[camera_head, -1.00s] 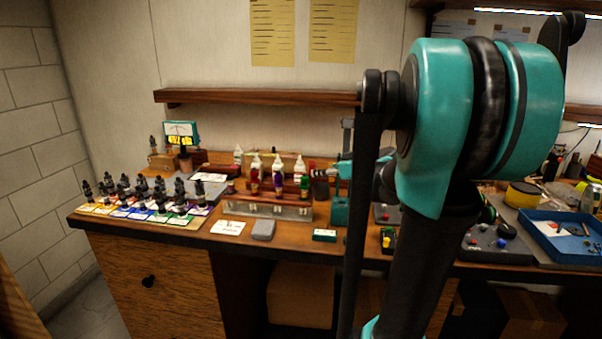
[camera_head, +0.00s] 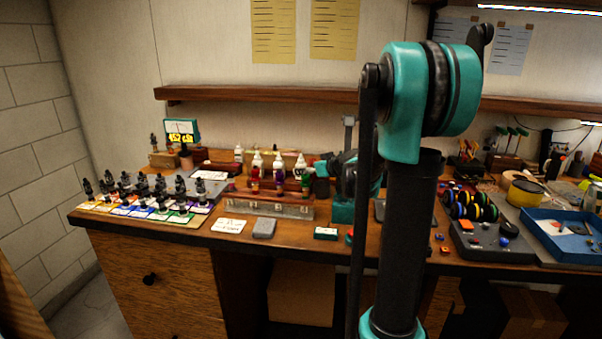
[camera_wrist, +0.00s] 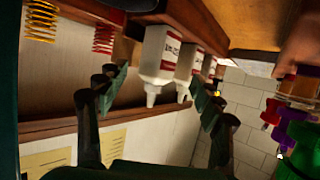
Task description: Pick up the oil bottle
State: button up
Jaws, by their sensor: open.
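White bottles with pointed nozzles and printed labels stand at the back of the bench in the head view; I cannot read the labels to tell which holds oil. The wrist view appears upside down and shows a near white bottle (camera_wrist: 159,50), with a second white bottle (camera_wrist: 187,65) behind it. My gripper (camera_wrist: 161,82) is open and empty, with one finger on either side of the near bottle in that view. I see no contact, and the remaining distance is unclear. In the head view my arm hides much of the gripper's surroundings.
Coloured bottles (camera_head: 278,184) stand in front of the white ones, and they show at the wrist view's right edge. Several dark shocks on coloured cards (camera_head: 150,205) fill the left bench. A wooden shelf (camera_head: 250,93) runs above. A blue tray (camera_head: 570,240) lies at right.

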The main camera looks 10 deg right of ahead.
jog(key=shift+x, duration=2.75)
jog(key=shift+w+d, duration=0.1)
jog(key=shift+d, duration=0.05)
jog(key=c, duration=1.3)
